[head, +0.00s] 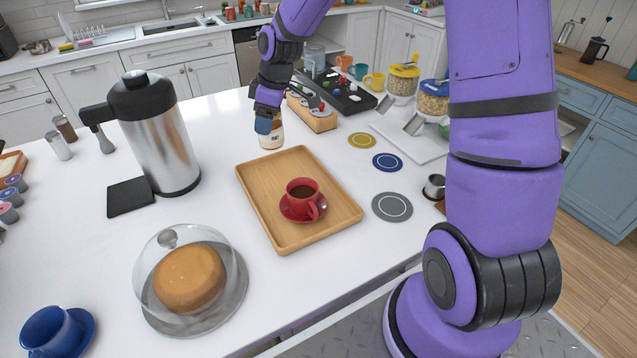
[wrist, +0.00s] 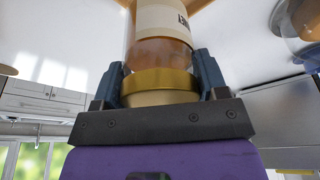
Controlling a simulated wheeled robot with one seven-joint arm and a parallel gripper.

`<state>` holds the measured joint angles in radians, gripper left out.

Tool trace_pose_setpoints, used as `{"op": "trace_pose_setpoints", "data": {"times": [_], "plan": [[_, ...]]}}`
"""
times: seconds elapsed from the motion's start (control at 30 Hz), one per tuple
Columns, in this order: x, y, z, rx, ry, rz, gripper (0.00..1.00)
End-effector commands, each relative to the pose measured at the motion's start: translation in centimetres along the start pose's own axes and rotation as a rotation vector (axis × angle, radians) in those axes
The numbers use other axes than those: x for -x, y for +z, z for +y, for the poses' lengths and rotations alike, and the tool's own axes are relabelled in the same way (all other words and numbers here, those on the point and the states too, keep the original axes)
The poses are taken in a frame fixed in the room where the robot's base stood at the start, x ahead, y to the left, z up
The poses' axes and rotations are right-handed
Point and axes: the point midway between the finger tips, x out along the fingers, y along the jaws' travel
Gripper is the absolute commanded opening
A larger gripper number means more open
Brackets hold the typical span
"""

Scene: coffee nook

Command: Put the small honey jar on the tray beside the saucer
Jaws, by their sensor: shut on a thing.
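The small honey jar (head: 271,137) has a pale label and amber contents. In the wrist view the jar (wrist: 160,45) shows a gold lid between the two fingers. My gripper (head: 265,122) is shut on the jar from above, just beyond the far edge of the tray. I cannot tell whether the jar touches the counter. The wooden tray (head: 262,207) lies on the white counter. On it, toward its near right part, the red saucer (head: 291,213) bears a red cup (head: 301,192) of dark coffee. The tray's far half is bare.
A steel thermal jug (head: 155,140) stands left of the tray, a glass-domed cake (head: 190,280) at the near left. Blue (head: 387,162), yellow (head: 362,140) and grey coasters (head: 392,207) lie to the right. A wooden box (head: 312,113) stands behind.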

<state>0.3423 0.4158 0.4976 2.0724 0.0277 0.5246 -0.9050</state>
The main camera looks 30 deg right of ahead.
Motion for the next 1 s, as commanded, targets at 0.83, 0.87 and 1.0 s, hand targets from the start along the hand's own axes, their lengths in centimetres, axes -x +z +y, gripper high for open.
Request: {"op": "trace_pose_setpoints", "data": {"times": [0.83,0.87,1.0], "plan": [[-8.7,2.4,0.0,0.005,-0.004,-0.001,0.32],[-9.1,2.5,0.0,0.005,-0.004,-0.001,0.32],[-9.7,2.6,0.0,0.005,-0.001,0.001,0.32]]}}
